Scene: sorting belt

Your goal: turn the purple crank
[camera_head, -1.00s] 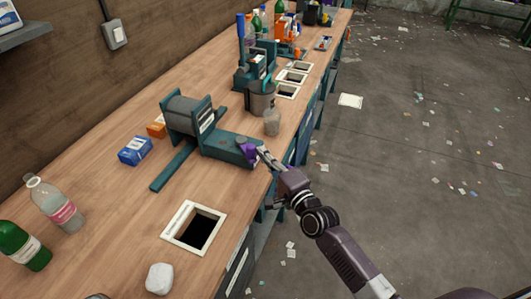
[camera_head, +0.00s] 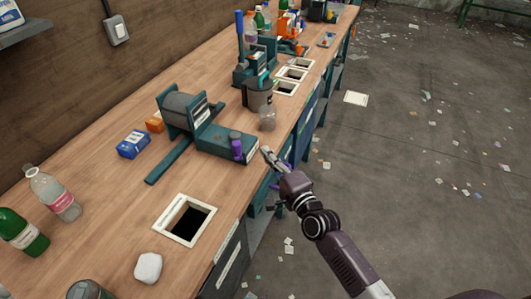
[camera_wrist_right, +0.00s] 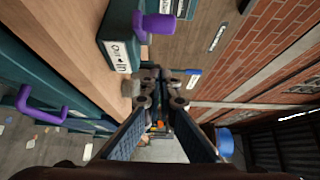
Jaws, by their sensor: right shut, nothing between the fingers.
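The purple crank handle (camera_head: 237,148) stands upright at the near end of the teal crank box (camera_head: 215,140), close to the bench's front edge. It also shows as a purple knob at the top of the right wrist view (camera_wrist_right: 160,24). My right gripper (camera_head: 268,156) is shut and empty, just right of the handle and apart from it, at the bench edge. Its closed fingertips show in the wrist view (camera_wrist_right: 160,82), below the knob. My left gripper is not in view.
A grey roller (camera_head: 183,106) in a teal frame adjoins the box. A square white-rimmed opening (camera_head: 160,228) lies nearer. A purple drawer handle (camera_wrist_right: 42,106) shows in the wrist view.

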